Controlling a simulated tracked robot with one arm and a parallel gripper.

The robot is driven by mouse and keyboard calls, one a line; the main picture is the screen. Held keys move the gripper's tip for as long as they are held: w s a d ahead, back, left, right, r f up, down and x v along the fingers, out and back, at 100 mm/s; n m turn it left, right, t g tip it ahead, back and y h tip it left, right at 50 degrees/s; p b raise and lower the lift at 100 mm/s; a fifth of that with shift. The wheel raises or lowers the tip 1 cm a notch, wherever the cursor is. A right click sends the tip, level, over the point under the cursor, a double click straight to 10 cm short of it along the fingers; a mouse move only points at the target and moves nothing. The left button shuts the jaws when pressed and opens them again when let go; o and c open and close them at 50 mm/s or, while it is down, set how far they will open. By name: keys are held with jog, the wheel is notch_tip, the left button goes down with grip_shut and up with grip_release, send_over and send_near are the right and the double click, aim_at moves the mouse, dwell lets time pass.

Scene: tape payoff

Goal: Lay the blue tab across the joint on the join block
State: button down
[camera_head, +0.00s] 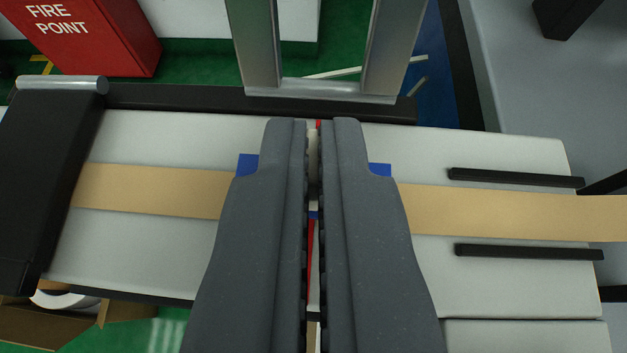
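The pale join block (150,135) lies across the middle of the view. Tan tape runs over it, with a left stretch (150,188) and a right stretch (500,212). A thin red line (309,250) on the block shows through the gap between my fingers, where the joint is hidden. The blue tab (247,164) sticks out on both sides of my fingers, near the tape's far edge. My gripper (314,135) is shut on a narrow pale upright piece (312,155), apparently the tab's grip. I cannot tell whether the tab touches the tape.
Two black bars (516,178) and (530,251) flank the tape at right. A black housing (50,180) stands at the left end. A metal frame (320,88) rises behind the block. A red fire-point box (85,35) is at upper left. A cardboard box (60,325) lies lower left.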

jog(key=shift+f+b, duration=0.3)
jog(key=shift+f, duration=0.25)
jog(key=c, duration=1.7)
grip_release()
jog(key=shift+r+p, duration=0.4)
jog(key=shift+r, duration=0.25)
jog(key=shift+s+r, duration=0.25)
jog(key=v, duration=1.1)
jog(key=shift+s+d, duration=0.1)
jog(key=shift+s, duration=0.15)
